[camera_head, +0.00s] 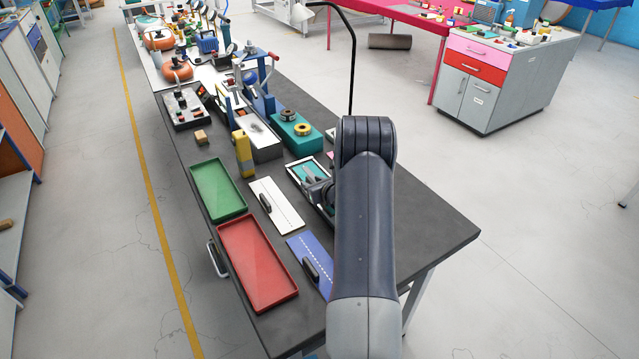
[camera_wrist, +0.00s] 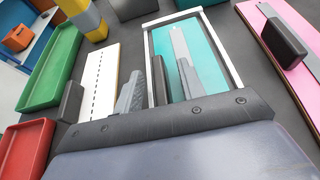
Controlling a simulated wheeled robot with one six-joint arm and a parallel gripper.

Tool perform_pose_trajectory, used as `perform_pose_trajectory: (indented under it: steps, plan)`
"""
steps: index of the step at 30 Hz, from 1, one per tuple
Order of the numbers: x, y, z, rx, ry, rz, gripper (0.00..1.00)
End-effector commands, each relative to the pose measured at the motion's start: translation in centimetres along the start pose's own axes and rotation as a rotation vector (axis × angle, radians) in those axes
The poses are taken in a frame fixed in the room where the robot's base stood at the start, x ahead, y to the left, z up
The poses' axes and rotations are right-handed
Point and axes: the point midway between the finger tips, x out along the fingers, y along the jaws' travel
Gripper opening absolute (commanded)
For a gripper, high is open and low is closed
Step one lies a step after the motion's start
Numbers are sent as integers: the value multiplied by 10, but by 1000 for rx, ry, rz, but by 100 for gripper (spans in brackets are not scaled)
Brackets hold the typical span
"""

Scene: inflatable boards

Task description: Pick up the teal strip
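The teal strip (camera_wrist: 207,62) lies flat inside a pale rectangular frame (camera_wrist: 149,42) on the dark bench. In the head view its far part (camera_head: 309,170) shows, and my arm hides the rest. My gripper (camera_wrist: 170,72) is over the strip's left part, its two grey fingers apart with teal showing between them. The gripper also shows in the head view (camera_head: 319,188), partly hidden by my arm.
A white strip (camera_head: 284,214) and a blue strip (camera_head: 302,247), both with black handles, lie left of my arm. A green tray (camera_head: 218,190) and a red tray (camera_head: 258,264) lie along the left edge. A pink board (camera_wrist: 258,22) lies right of the frame.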

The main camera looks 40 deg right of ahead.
Motion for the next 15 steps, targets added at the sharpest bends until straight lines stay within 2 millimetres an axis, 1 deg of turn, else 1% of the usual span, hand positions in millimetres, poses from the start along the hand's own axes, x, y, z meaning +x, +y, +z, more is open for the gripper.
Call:
perform_pose_trajectory:
  steps: [3,10,15]
  plan:
    - [6,0,0,1,1,0,38]
    - [7,0,0,0,0,-1,38]
    - [7,0,0,0,0,-1,25]
